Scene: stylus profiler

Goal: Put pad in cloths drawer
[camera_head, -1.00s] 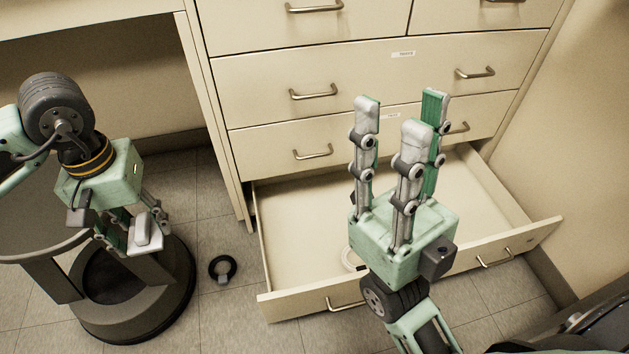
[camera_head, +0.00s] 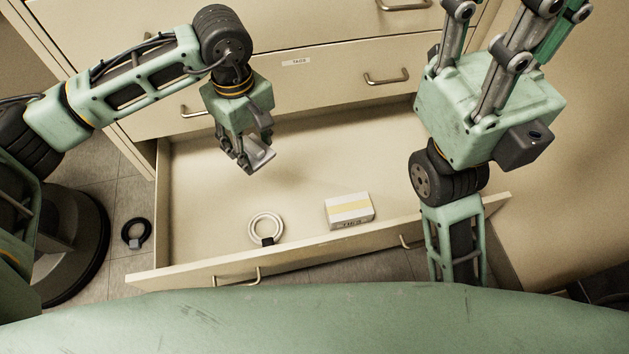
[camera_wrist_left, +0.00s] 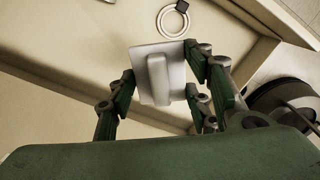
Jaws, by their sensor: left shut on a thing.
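My left gripper (camera_head: 243,160) is shut on a pale pad (camera_head: 260,159) with a raised grip bar, above the back left part of the open bottom drawer (camera_head: 196,264). In the left wrist view the pad (camera_wrist_left: 157,66) sits between the green fingers of the left gripper (camera_wrist_left: 158,90), with the drawer floor below it. My right gripper (camera_head: 515,40) points up at the right, its fingers apart and partly cut off by the top edge. No label can be read on the open drawer.
In the drawer lie a white ring with a dark block (camera_head: 265,228) and a small white and yellow box (camera_head: 349,210). The drawer's middle and back are clear. A black ring (camera_head: 136,233) lies on the floor at left. A closed drawer labelled TAGS (camera_head: 296,62) is above.

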